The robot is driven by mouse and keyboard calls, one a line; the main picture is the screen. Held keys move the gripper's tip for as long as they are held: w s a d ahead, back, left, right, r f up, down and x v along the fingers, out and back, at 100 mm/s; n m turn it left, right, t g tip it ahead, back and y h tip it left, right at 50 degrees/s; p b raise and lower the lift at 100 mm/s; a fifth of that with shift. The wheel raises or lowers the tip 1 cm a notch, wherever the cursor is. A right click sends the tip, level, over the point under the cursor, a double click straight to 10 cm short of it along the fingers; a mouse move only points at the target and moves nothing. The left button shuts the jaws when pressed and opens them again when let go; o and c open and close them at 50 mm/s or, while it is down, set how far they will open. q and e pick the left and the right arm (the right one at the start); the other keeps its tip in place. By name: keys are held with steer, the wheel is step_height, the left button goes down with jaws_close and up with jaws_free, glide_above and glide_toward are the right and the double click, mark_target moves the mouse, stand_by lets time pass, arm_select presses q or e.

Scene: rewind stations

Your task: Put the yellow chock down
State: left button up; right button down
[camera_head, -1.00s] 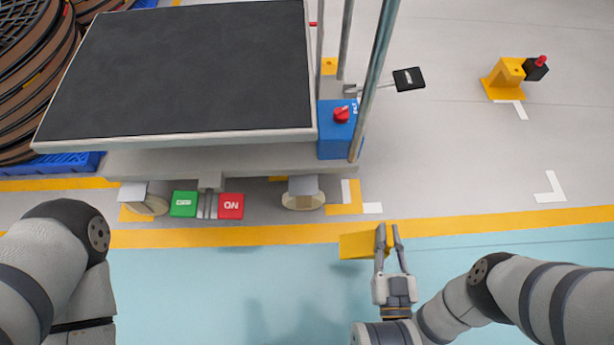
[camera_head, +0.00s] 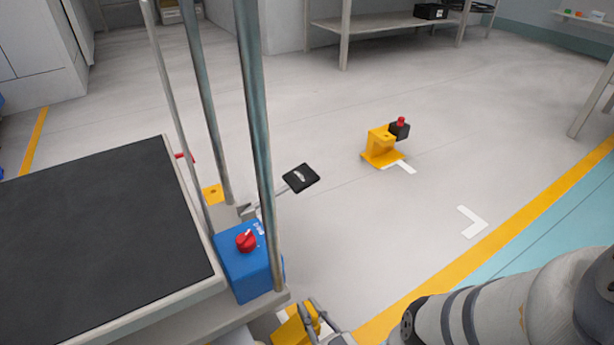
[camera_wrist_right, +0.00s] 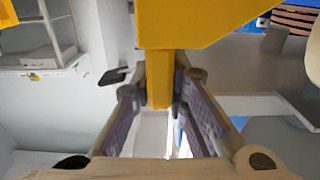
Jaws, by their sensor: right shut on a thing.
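The yellow chock (camera_head: 290,330) shows at the bottom edge of the head view, close to the cart's near right corner and partly cut off. My right gripper (camera_head: 318,318) is at its right side, shut on it. In the right wrist view the chock (camera_wrist_right: 200,22) fills the top middle, and its narrow lower part sits between the two fingers of my right gripper (camera_wrist_right: 163,95). My left gripper is out of view.
The cart with a black top (camera_head: 100,235) and upright poles stands at left. It carries a blue box (camera_head: 250,268) with a red knob. A black pedal (camera_head: 301,178) sticks out to the right. A yellow floor bracket (camera_head: 380,147) stands beyond. Floor between is clear.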

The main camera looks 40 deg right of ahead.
step_height(320, 180, down, 2)
steer(key=shift+a+f+b, duration=0.1)
steer(key=shift+b, duration=0.4)
steer(key=shift+s, duration=0.1)
steer(key=c, duration=1.6)
jaws_free()
steer(key=shift+f, duration=0.1)
